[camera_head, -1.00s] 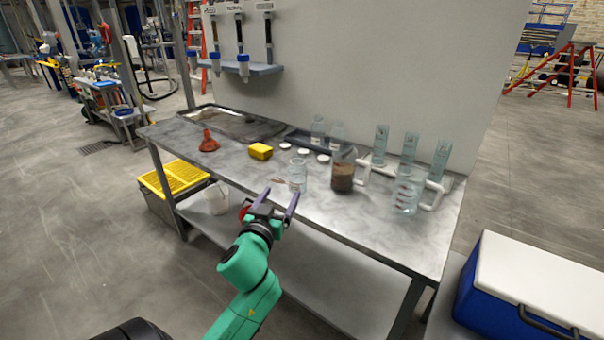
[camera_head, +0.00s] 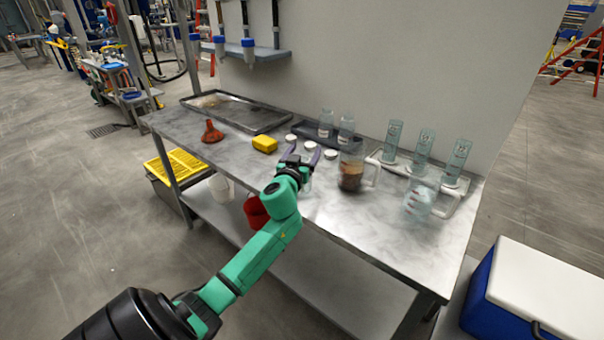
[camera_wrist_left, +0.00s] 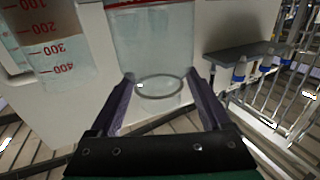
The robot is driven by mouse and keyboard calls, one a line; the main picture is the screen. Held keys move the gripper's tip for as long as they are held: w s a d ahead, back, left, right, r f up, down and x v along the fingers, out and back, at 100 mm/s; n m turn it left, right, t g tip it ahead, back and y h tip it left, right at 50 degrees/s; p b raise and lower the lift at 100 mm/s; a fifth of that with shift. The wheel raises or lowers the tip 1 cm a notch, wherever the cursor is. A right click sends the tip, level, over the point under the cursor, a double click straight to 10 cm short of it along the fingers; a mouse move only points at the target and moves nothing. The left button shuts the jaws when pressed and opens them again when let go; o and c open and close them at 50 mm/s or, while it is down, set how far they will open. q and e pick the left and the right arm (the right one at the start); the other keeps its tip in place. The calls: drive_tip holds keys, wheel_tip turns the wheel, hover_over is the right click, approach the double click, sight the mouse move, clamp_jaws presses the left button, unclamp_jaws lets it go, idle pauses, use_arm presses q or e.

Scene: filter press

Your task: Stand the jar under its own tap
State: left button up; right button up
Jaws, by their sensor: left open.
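A clear glass jar (camera_head: 307,184) stands near the front edge of the steel bench, mostly hidden behind my left gripper. My left gripper (camera_head: 303,154) is open, its two purple fingers reaching over the bench at the jar. In the left wrist view a clear glass vessel (camera_wrist_left: 155,40) with a round rim shows between and beyond the open fingers (camera_wrist_left: 167,88); I cannot tell whether they touch it. Blue-ended taps (camera_head: 248,44) hang at the shelf on the back wall, and they also show in the left wrist view (camera_wrist_left: 240,70). My right gripper is not in view.
A pitcher with brown contents (camera_head: 350,178) and a clear pitcher (camera_head: 418,203) stand to the right. Several measuring cylinders (camera_head: 423,147) stand behind. A yellow sponge (camera_head: 265,144), white lids, a red-brown funnel (camera_head: 212,131) and a metal tray (camera_head: 277,121) lie leftward. Bench between funnel and sponge is clear.

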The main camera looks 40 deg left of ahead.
use_arm(q)
drive_tip(key=shift+w+a+f, duration=0.15)
drive_tip(key=shift+w+a, duration=0.1)
drive_tip(key=shift+w, duration=0.3)
drive_tip(key=shift+s, duration=0.1)
clamp_jaws()
